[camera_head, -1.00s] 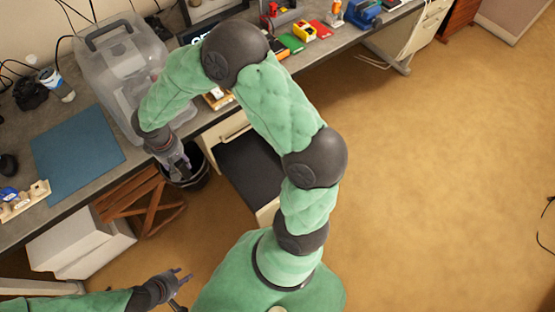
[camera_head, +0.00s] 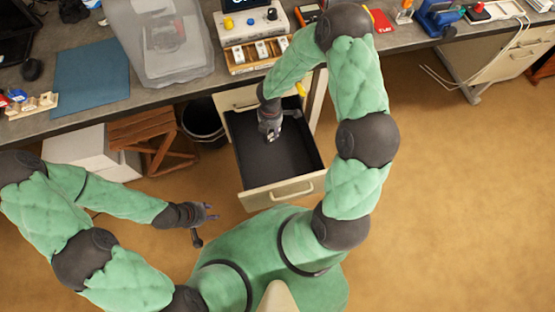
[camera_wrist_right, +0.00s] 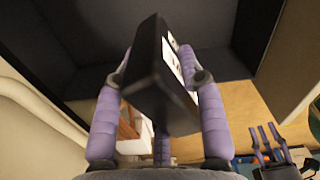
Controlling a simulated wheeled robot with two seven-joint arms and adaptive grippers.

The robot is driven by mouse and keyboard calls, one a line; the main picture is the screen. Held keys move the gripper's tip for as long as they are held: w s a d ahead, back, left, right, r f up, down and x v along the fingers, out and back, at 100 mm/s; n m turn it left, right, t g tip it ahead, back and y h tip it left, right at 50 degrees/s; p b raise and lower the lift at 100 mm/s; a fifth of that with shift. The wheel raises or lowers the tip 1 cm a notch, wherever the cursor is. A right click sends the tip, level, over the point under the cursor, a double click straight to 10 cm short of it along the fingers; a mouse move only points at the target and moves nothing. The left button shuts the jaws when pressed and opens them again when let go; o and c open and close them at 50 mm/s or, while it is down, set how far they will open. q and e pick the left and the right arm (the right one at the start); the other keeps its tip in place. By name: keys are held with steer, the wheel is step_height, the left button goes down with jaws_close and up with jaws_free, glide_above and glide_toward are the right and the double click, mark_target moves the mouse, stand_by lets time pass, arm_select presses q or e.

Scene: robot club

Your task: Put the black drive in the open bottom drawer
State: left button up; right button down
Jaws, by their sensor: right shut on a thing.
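The black drive (camera_wrist_right: 152,75), a dark box with a white label on one side, is held between the purple fingers of my right gripper (camera_wrist_right: 160,90) in the right wrist view. In the head view that gripper (camera_head: 269,133) points down over the open bottom drawer (camera_head: 284,189), within its outline. The drive is hardly distinguishable there against the dark drawer floor. The drawer's dark inside also shows behind the drive in the right wrist view (camera_wrist_right: 215,50). My left gripper (camera_head: 209,213) is open and empty, left of the drawer's front.
The desk (camera_head: 100,115) runs above the drawer, with a clear plastic-covered machine (camera_head: 165,45), a blue mat (camera_head: 92,77) and a switch panel (camera_head: 255,22) on it. A black bin (camera_head: 203,122) and wooden stool (camera_head: 150,135) stand left of the drawer. The carpet at right is clear.

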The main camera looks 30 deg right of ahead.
steer(key=shift+s+a+f+n+b, duration=0.1)
steer(key=shift+s+f+n+b, duration=0.6)
steer(key=shift+f+n+b, duration=2.05)
steer(key=shift+s+a+f+n+b, duration=0.1)
steer(key=shift+s+f+n, duration=0.55)
steer(key=shift+f+n, duration=2.55)
steer(key=shift+s+f+n+b, duration=0.8)
steer(key=shift+f+b, duration=0.65)
steer(key=shift+f, duration=3.6)
steer(key=shift+w, duration=0.1)
steer(key=shift+f, duration=0.15)
steer(key=c, duration=0.8)
jaws_free()
steer(key=shift+o, duration=0.2)
